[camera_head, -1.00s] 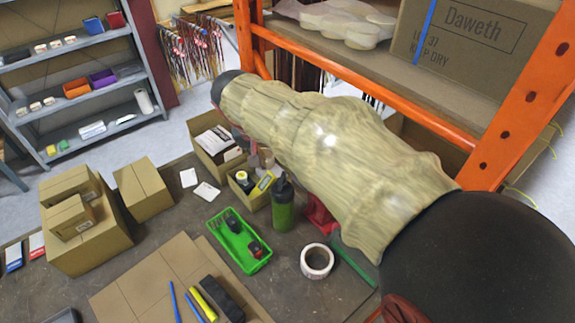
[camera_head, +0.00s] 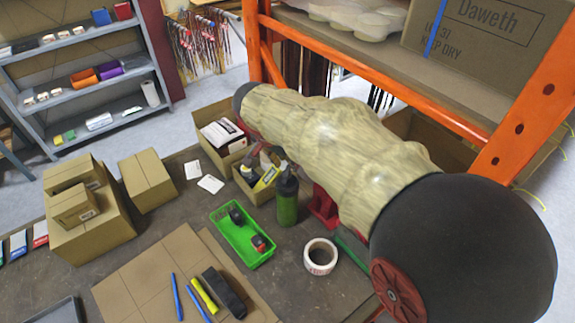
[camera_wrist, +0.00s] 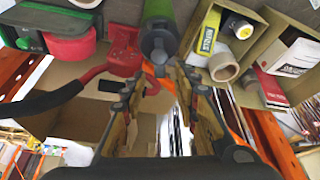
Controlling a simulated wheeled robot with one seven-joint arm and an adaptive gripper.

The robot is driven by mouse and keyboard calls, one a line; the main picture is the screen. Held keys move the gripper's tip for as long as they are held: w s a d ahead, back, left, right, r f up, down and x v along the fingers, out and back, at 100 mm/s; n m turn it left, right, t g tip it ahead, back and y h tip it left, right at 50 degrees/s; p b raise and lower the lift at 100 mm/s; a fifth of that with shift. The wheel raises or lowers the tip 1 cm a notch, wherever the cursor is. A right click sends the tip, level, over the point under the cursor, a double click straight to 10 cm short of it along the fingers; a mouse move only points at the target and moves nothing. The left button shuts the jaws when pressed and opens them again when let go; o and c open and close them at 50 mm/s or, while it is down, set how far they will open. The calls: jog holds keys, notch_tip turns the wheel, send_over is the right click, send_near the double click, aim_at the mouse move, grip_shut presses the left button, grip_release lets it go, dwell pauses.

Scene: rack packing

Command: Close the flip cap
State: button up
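A green bottle (camera_head: 287,208) with a dark grey cap (camera_head: 286,180) stands upright on the table. In the wrist view the bottle (camera_wrist: 160,10) is at top centre, its cap (camera_wrist: 158,40) pointing down towards my gripper. My gripper (camera_wrist: 160,82) is open and empty; its two fingers stand apart on either side of the line to the cap, with the cap just beyond the tips. I cannot tell whether they touch it. The flip lid's angle is too small to make out. In the head view my arm hides most of the gripper.
A green tray (camera_head: 225,240) with small items is left of the bottle. A tape roll (camera_head: 320,257) and a red holder (camera_head: 322,207) are close by. An open carton (camera_head: 262,188) with a yellow box stands behind. An orange rack (camera_head: 520,120) borders the right side.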

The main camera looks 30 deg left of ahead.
jog(key=shift+x, duration=0.75)
jog(key=c, duration=0.3)
jog(key=c, duration=0.4)
grip_shut()
